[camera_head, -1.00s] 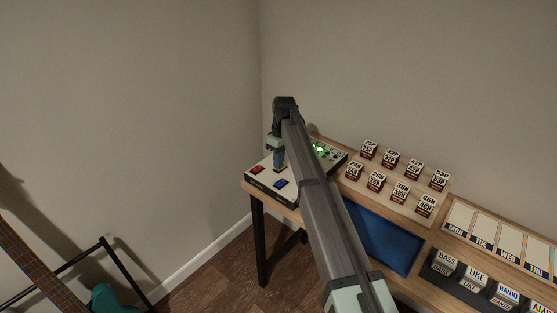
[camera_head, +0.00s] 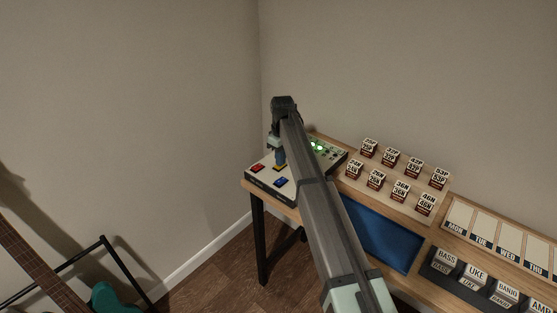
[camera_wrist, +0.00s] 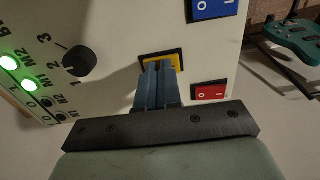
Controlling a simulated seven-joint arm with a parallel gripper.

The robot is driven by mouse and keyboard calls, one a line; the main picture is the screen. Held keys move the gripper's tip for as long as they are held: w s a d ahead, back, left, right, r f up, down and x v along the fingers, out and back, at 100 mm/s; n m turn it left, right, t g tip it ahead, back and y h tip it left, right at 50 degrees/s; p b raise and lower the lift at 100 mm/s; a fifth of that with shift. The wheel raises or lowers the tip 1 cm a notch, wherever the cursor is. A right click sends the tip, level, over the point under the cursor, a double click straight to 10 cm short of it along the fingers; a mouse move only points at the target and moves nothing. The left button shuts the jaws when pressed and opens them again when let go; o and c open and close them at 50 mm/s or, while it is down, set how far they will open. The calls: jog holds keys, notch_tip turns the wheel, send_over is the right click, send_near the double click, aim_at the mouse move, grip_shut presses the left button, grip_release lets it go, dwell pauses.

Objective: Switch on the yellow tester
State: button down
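The yellow tester switch (camera_wrist: 177,57) is a yellow rocker in a black frame on the white tester panel (camera_wrist: 115,20). My gripper (camera_wrist: 159,68) has its two blue fingers together, and the tips are at the yellow switch, covering part of it. I cannot tell whether they press it. In the head view my gripper (camera_head: 280,160) points down at the tester box (camera_head: 262,184) on the table's left end. The finger tips hide most of the yellow switch, so its position cannot be read.
A blue switch (camera_wrist: 216,7) and a red switch (camera_wrist: 210,93) flank the yellow one. A black knob (camera_wrist: 80,61) and lit green lamps (camera_wrist: 9,63) are on the panel. Label blocks (camera_head: 390,158) and a blue tray (camera_head: 385,240) lie to the right.

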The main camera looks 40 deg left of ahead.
jog(key=shift+w+r, duration=0.1)
dwell(0.3)
notch_tip(320, 180, up, 14)
jog(key=w, duration=0.2)
dwell(0.4)
jog(key=shift+s, duration=0.1)
jog(key=shift+s+g, duration=0.6)
jog(key=shift+s, duration=0.05)
jog(key=f, duration=0.4)
jog(key=s+f, duration=0.1)
jog(key=f, duration=0.4)
jog(key=s+f, duration=0.1)
jog(key=f, duration=0.4)
